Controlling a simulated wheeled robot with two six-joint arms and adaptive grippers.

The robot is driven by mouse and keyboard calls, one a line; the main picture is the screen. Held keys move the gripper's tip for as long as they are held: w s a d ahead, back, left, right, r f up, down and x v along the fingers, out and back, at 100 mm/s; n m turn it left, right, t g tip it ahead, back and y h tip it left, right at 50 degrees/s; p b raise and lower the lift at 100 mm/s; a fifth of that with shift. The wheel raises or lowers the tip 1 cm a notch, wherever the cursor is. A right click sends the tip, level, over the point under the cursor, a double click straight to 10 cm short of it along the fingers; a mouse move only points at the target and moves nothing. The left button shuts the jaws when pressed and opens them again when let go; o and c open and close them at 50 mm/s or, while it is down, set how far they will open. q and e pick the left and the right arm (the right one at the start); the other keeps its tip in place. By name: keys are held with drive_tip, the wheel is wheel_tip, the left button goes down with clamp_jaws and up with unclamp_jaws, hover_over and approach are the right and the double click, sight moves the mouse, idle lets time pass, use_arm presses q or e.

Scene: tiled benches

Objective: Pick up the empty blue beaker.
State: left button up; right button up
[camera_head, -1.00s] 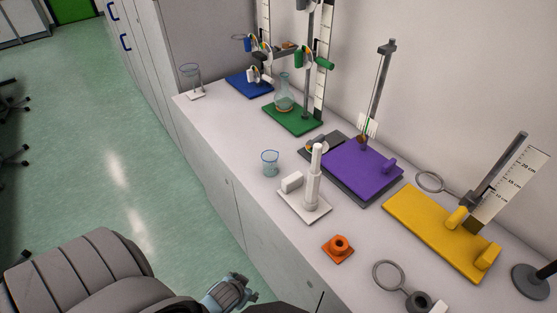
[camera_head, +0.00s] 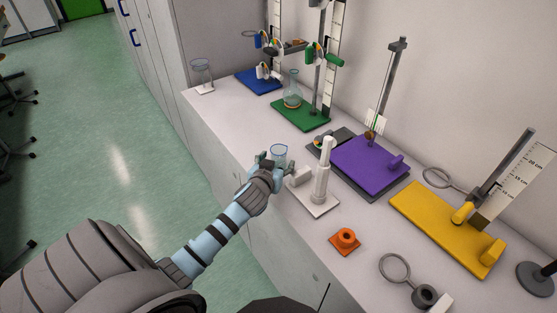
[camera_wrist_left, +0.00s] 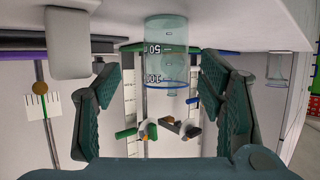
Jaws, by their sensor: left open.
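The blue beaker (camera_head: 279,152) is small, clear and blue-tinted, and stands upright on the bench near its front edge. It looks empty. In the left wrist view, which is upside down, the beaker (camera_wrist_left: 166,50) shows its printed volume marks. My left gripper (camera_head: 271,163) is at the beaker from the front, and its arm hides the beaker's lower part in the head view. In the wrist view the open fingers of the gripper (camera_wrist_left: 158,78) are spread wide on either side of the beaker, with clear gaps. Whether the fingertips reach around it is hard to tell.
A white stand (camera_head: 320,190) is close to the right of the beaker. Beyond are a purple stand (camera_head: 367,163) and a green stand (camera_head: 300,116) with a flask (camera_head: 292,92). A glass on a white base (camera_head: 202,75) stands far left. An orange block (camera_head: 345,241) sits nearer.

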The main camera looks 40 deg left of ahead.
sight(276, 159)
use_arm(q)
drive_tip(key=x, duration=0.5)
drive_tip(key=shift+a+f+b, duration=0.1)
drive_tip(key=shift+a+b, duration=0.2)
drive_tip(key=shift+a, duration=0.15)
drive_tip(key=c, duration=1.3)
drive_tip(key=shift+o, duration=0.2)
